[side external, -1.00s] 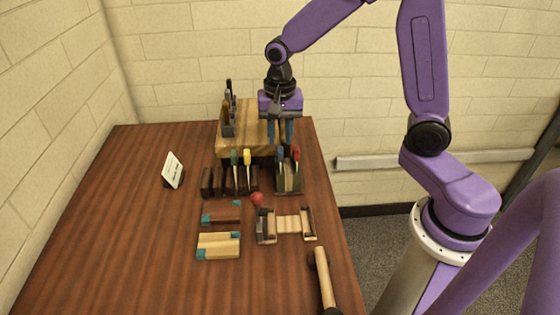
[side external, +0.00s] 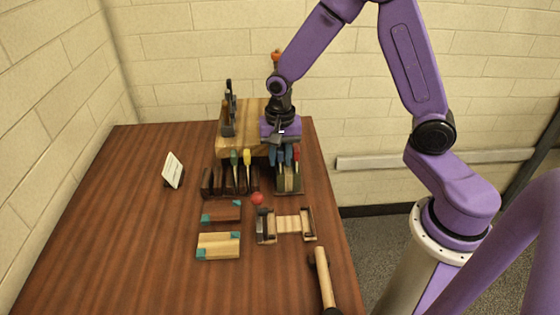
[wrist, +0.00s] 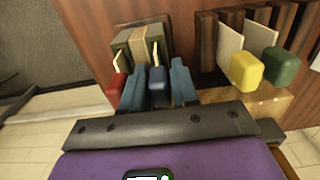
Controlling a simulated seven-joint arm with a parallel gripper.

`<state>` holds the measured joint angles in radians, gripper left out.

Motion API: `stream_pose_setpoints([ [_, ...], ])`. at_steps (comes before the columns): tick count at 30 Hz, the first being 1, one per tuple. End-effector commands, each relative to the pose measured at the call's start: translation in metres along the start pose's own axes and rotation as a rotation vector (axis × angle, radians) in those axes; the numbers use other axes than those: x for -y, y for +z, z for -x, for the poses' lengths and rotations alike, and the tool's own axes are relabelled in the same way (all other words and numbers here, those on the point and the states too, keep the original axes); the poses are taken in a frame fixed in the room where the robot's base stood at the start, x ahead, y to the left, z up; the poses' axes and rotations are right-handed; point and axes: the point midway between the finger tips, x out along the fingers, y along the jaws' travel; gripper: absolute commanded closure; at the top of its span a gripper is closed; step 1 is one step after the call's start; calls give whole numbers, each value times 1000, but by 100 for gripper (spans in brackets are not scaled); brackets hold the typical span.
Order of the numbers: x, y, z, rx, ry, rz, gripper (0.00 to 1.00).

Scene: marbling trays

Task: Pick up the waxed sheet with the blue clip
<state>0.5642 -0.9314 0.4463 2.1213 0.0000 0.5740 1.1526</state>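The blue clip (wrist: 158,90) shows in the wrist view between the two blue fingers of my gripper (wrist: 157,86). The waxed sheet it grips is mostly hidden below it, in the small dark rack (wrist: 128,42). In the side view my gripper (side external: 281,155) is low over the same rack (side external: 290,190), pointing down. The fingers look spread, one on each side of the blue clip; contact with it is not clear. A red clip (wrist: 117,88) is just left of the fingers in the wrist view, and it also shows in the side view (side external: 296,153).
A slotted rack (side external: 207,182) beside it holds sheets with a green clip (side external: 234,157) and a yellow clip (side external: 247,156). A wooden block (side external: 230,143) stands behind. A red ball (side external: 257,198), two blocks and a hammer (side external: 325,280) lie nearer.

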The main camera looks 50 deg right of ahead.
Motion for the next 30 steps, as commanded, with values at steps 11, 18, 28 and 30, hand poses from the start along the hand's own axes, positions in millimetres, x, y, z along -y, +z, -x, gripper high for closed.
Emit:
stream_pose_setpoints([
  [11, 0, 0, 0, 0, 0, 0, 100],
  [18, 1, 0, 10, -1, -3, 0, 100],
  [28, 1, 0, 54, -3, -5, 0, 100],
  [30, 2, -1, 68, -3, -7, -1, 100],
])
